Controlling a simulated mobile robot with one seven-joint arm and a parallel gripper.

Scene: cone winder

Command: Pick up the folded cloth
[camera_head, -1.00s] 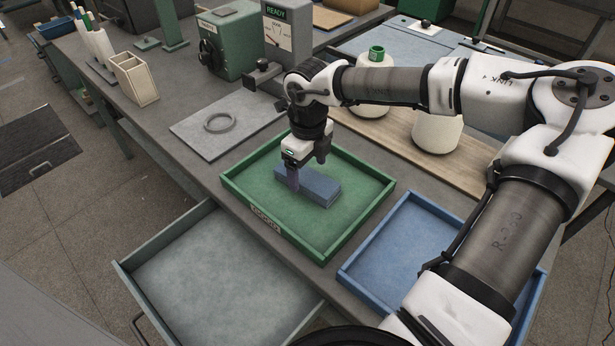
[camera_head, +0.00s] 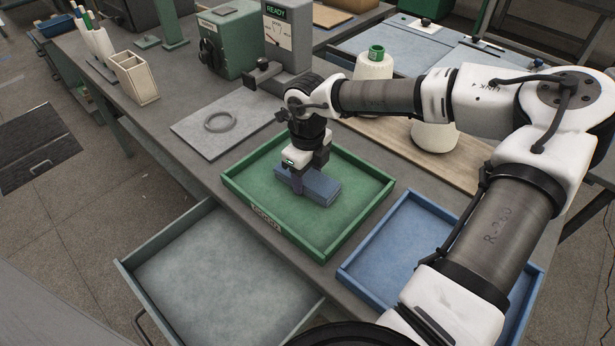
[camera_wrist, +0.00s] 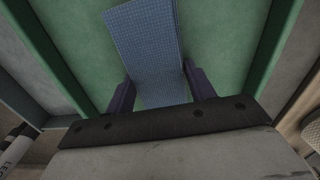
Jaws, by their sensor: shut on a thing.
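The folded cloth (camera_head: 319,187) is a blue, flat, rectangular bundle in the green tray (camera_head: 351,243). My gripper (camera_head: 298,183) points down over the tray, at the left end of the cloth. In the wrist view the cloth (camera_wrist: 147,42) runs between the two purple fingers of my gripper (camera_wrist: 160,92), one on each side of it. My gripper is shut on the cloth. I cannot tell whether the cloth's underside touches the tray floor. Part of its near end is hidden by my gripper.
A blue tray (camera_head: 428,203) sits to the right. An open grey drawer (camera_head: 215,275) is in front at the left. A grey plate with a ring (camera_head: 221,122) lies behind the green tray. White cones (camera_head: 434,137) stand on a wooden board at the right.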

